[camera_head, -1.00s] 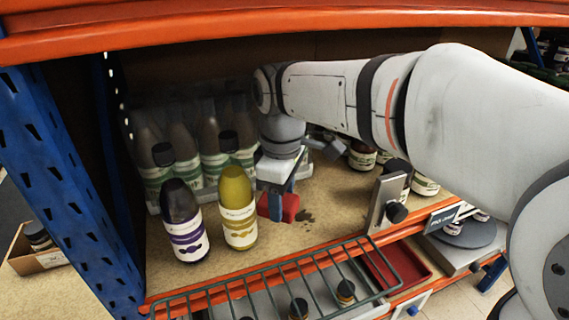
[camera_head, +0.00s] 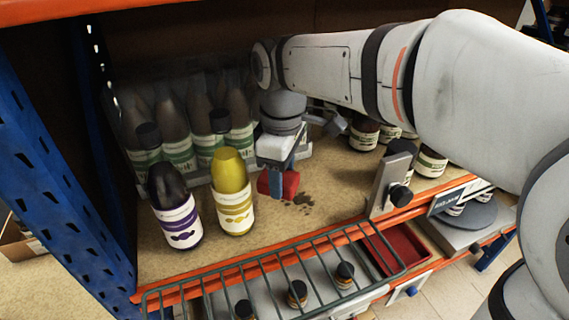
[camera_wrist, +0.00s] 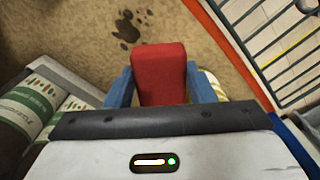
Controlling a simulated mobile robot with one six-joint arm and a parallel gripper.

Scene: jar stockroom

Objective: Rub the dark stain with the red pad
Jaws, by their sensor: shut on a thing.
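The red pad (camera_head: 289,184) is held between the blue fingers of my gripper (camera_head: 277,182), low over the shelf board. In the wrist view the red pad (camera_wrist: 159,72) sits between the two fingers of my gripper (camera_wrist: 160,84), which are shut on it. The dark stain (camera_head: 301,199) is a group of brown blotches on the tan board, just right of the pad. In the wrist view the stain (camera_wrist: 128,28) lies beyond the pad's far end, to the upper left, not covered. I cannot tell whether the pad touches the board.
A purple-label bottle (camera_head: 177,215) and a yellow bottle (camera_head: 233,200) stand close left of my gripper. Green-label bottles (camera_head: 177,140) stand behind. A grey upright plate (camera_head: 388,183) stands to the right. A wire rack (camera_head: 270,270) runs along the front edge.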

